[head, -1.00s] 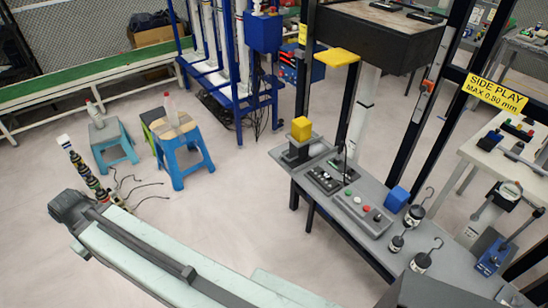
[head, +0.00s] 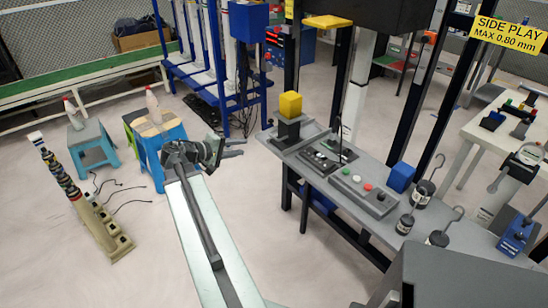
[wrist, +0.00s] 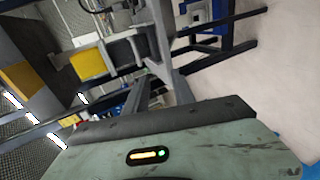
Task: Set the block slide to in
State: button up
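The block slide appears to be the yellow block (head: 290,105) on a dark stepped base (head: 288,130), at the left end of the grey bench (head: 345,195). No label marks it, and I cannot tell its setting. In the wrist view, which is turned sideways, the yellow block (wrist: 89,65) shows at the upper left beside its dark base (wrist: 124,52). My gripper (head: 241,147) is to the left of the bench end in the head view, pointing right. Its two fingers look apart with nothing between them.
On the bench are dark switch panels (head: 322,158), a button box (head: 362,195), a blue block (head: 401,177) and hooked weights (head: 424,192). A yellow plate (head: 328,22) overhangs on a post. Blue stools (head: 92,150) stand left.

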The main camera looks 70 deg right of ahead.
jog(key=g, duration=0.2)
send_near(273, 137)
jog(key=s+d+f, duration=0.1)
jog(key=d+f, duration=0.1)
jog(key=shift+h, duration=0.4)
jog(key=x, duration=0.2)
jog(key=b+x, duration=0.1)
jog(key=x, duration=0.2)
jog(key=b+x, duration=0.1)
jog(key=x, duration=0.1)
jog(key=shift+s+d+r, duration=0.25)
jog(key=shift+s+d, duration=0.05)
jog(key=shift+d, duration=0.05)
grip_shut()
